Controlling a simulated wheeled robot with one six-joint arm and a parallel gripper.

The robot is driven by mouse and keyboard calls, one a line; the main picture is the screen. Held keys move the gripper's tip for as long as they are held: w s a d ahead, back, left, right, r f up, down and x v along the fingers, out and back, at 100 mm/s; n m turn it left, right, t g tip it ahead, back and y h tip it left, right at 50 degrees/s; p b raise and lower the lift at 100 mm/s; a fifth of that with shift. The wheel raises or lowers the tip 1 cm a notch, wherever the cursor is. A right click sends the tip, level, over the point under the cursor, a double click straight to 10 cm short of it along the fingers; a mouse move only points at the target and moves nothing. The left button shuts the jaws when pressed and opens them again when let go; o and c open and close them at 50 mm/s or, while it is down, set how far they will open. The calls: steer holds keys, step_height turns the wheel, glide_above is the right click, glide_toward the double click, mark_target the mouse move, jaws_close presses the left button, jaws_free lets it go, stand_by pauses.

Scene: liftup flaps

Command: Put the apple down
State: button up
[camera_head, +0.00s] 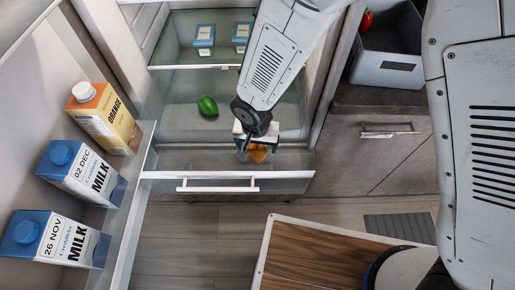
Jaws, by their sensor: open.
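The apple (257,153) is a small orange-red shape low in the fridge drawer, seen partly through the drawer's glass front. My gripper (256,143) is open, pointing down just above and around the apple at the right end of the drawer. The fingers hide part of the apple, and I cannot tell whether they touch it. The pulled-out glass drawer (222,181) has a white handle on its front. A green pepper (208,106) lies farther back in the drawer, left of my gripper.
The open fridge door at left holds an orange carton (104,118) and two milk cartons (82,172) (54,239). Two small blue-lidded boxes (204,35) (241,34) stand on the shelf above. A grey crate (389,68) with a red item stands on the right counter.

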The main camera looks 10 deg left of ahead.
mark_target(258, 150)
steer(key=r, duration=0.5)
steer(key=s+r, duration=0.1)
steer(key=r, duration=0.2)
steer(key=shift+r, duration=0.1)
steer(key=w+d+r+m, duration=0.1)
steer(key=d+r, duration=0.8)
steer(key=d, duration=0.2)
steer(key=w+d+r, duration=0.2)
steer(key=d+r, duration=0.7)
steer(key=d, duration=0.2)
steer(key=s+d+r, duration=0.3)
steer(key=s+d, duration=0.4)
steer(key=s+d+r, duration=0.4)
steer(key=s+d, duration=0.3)
steer(key=shift+s+d, duration=0.25)
